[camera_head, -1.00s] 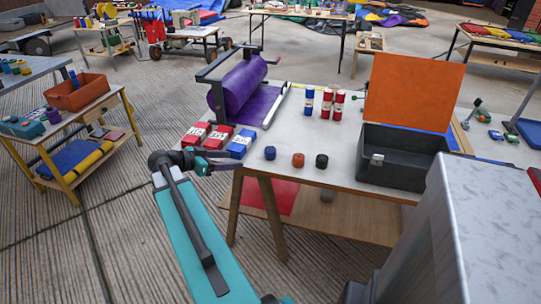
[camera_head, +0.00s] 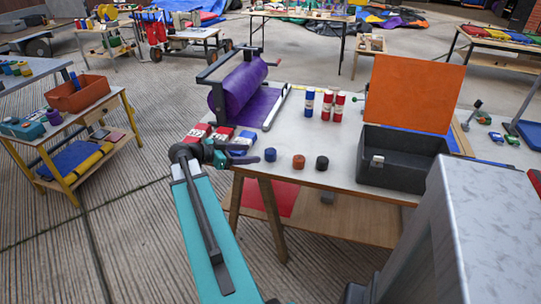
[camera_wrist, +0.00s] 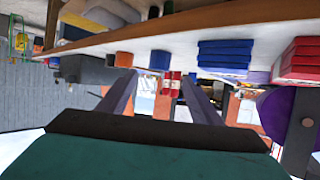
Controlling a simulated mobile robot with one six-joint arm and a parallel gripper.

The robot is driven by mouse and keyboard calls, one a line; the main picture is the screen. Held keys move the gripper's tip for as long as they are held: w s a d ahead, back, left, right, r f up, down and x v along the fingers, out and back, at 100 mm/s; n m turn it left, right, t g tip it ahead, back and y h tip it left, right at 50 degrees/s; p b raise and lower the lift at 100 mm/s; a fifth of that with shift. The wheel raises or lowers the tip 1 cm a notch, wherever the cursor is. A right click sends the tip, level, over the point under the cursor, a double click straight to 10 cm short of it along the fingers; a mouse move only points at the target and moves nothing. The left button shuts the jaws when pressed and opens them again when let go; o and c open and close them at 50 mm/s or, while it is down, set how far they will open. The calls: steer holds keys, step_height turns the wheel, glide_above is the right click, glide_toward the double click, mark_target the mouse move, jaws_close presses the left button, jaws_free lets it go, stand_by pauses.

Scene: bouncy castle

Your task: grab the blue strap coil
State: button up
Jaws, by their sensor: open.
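The blue strap coil (camera_head: 270,154) stands near the front edge of the work table, left of an orange-brown coil (camera_head: 298,161) and a black coil (camera_head: 321,162). My gripper (camera_head: 245,153) is just left of the blue coil, at the table's front edge. In the wrist view, which looks upside down, the blue coil (camera_wrist: 158,60) shows ahead between my two dark fingers (camera_wrist: 160,88). The fingers are spread apart with nothing between them. In the head view my arm partly hides the blue packs near the gripper.
Red and blue packs (camera_head: 242,142) lie behind my gripper. A purple roll (camera_head: 240,87) on a frame stands behind them. Blue and red canisters (camera_head: 325,105) stand farther back. A dark open box (camera_head: 405,160) with an orange lid is at right on the table (camera_head: 345,148).

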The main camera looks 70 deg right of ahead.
mark_target(266, 153)
steer(key=shift+p+x, duration=0.35)
steer(key=shift+x, duration=2.55)
steer(key=shift+s, duration=0.1)
steer(key=shift+p+x, duration=0.75)
steer(key=shift+x, duration=1.8)
steer(key=c, duration=1.2)
steer(key=shift+r, duration=0.1)
